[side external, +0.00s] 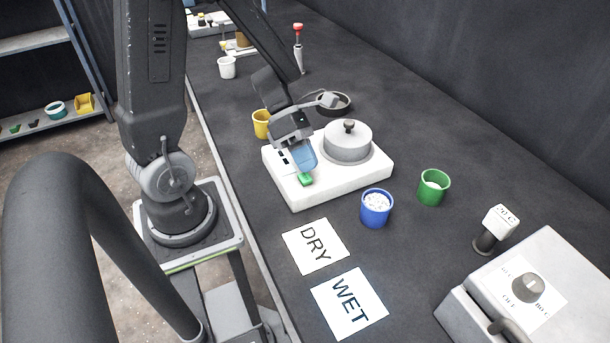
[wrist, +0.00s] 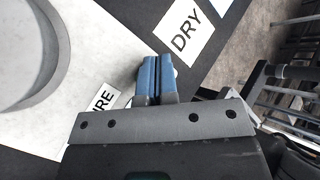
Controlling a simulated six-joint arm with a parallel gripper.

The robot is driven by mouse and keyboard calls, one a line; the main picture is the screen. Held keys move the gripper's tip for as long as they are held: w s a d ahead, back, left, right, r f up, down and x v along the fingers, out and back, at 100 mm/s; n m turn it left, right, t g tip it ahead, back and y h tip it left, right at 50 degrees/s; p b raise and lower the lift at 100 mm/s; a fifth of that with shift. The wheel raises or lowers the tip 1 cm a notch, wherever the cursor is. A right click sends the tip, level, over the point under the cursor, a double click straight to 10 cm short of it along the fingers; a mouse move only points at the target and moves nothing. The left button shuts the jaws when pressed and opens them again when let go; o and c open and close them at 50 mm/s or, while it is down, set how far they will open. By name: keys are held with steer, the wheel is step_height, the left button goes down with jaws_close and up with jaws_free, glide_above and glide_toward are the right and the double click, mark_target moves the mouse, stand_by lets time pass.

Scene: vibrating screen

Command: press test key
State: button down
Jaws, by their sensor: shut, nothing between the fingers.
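A white machine base (side external: 335,188) stands on the dark bench and carries a round grey lidded pan (side external: 348,141). A small green key (side external: 306,180) sits at its front left part. My gripper (side external: 304,167) is shut and empty, its blue fingers pointing down just above the green key. I cannot tell whether the fingertips touch it. In the wrist view the shut blue fingers (wrist: 156,82) lie over the edge of the white base (wrist: 60,105), beside lettering ending in "RE". The green key does not show there, hidden behind the fingers.
A blue cup (side external: 375,208) and a green cup (side external: 433,187) stand right of the base. A yellow cup (side external: 261,124) stands behind it. DRY (side external: 315,246) and WET (side external: 349,303) cards lie in front. A grey box with a knob (side external: 526,287) is at lower right.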

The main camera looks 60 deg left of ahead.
mark_target(307, 175)
steer(key=shift+f, duration=0.2)
steer(key=shift+f, duration=0.2)
steer(key=shift+f, duration=0.45)
stand_by(0.6)
stand_by(0.4)
steer(key=shift+r, duration=0.9)
steer(key=shift+r, duration=2.5)
